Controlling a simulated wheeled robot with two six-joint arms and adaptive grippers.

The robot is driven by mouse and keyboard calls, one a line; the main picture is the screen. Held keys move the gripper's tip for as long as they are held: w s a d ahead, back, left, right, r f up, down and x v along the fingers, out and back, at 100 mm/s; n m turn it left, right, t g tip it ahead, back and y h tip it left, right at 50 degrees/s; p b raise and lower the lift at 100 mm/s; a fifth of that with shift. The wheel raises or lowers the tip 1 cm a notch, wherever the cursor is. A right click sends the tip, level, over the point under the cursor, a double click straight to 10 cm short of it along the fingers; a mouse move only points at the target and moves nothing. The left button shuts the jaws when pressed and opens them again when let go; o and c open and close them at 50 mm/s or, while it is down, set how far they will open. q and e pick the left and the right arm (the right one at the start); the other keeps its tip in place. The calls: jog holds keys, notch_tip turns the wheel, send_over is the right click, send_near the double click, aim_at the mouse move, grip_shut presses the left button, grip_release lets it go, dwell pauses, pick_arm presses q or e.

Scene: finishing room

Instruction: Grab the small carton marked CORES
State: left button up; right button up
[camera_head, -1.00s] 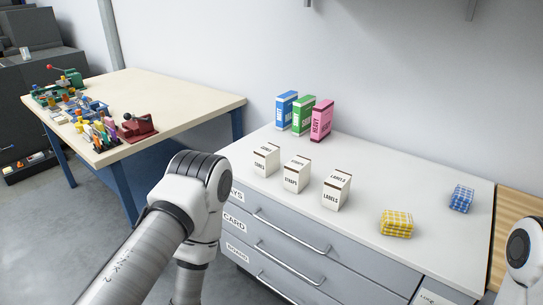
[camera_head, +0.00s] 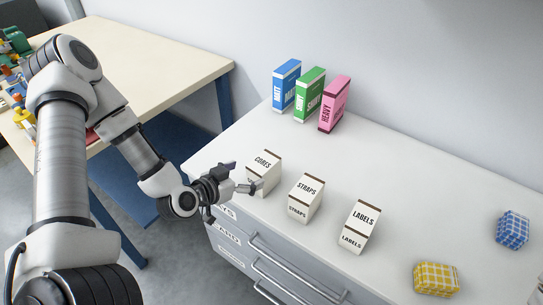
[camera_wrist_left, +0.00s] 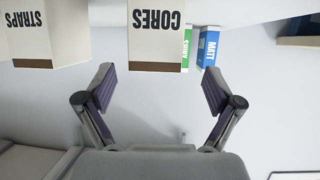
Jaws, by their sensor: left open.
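The small cream carton marked CORES (camera_head: 264,170) stands upright on the grey cabinet top, leftmost in a row of small cartons with dark brown bands. In the left wrist view, which is upside down, the CORES carton (camera_wrist_left: 156,32) is straight ahead, its banded end level with the gap between the fingers. My left gripper (camera_head: 243,178) is open and empty, just left of this carton, and partly covers its lower left side in the head view. The fingers (camera_wrist_left: 158,82) are spread wider than the carton, and I cannot tell if either touches it. My right gripper is out of view.
The STRAPS carton (camera_head: 306,196) stands close on the right, then the LABELS carton (camera_head: 360,228). Blue, green and pink boxes (camera_head: 310,95) stand behind. Yellow (camera_head: 436,278) and blue checked bundles (camera_head: 512,230) lie right. The cabinet top (camera_head: 400,170) has free room behind the cartons.

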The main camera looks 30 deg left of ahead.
aim_at(264, 165)
pick_arm(q)
jog(key=shift+w+d+r, duration=0.1)
jog(key=shift+d+r, duration=0.1)
jog(key=shift+r, duration=0.4)
jog(key=shift+w+d+f+b, duration=0.1)
jog(key=shift+w+d+b, duration=0.15)
jog(key=shift+b, duration=0.1)
jog(key=x, duration=0.6)
jog(key=shift+w, duration=0.45)
jog(key=c, duration=1.4)
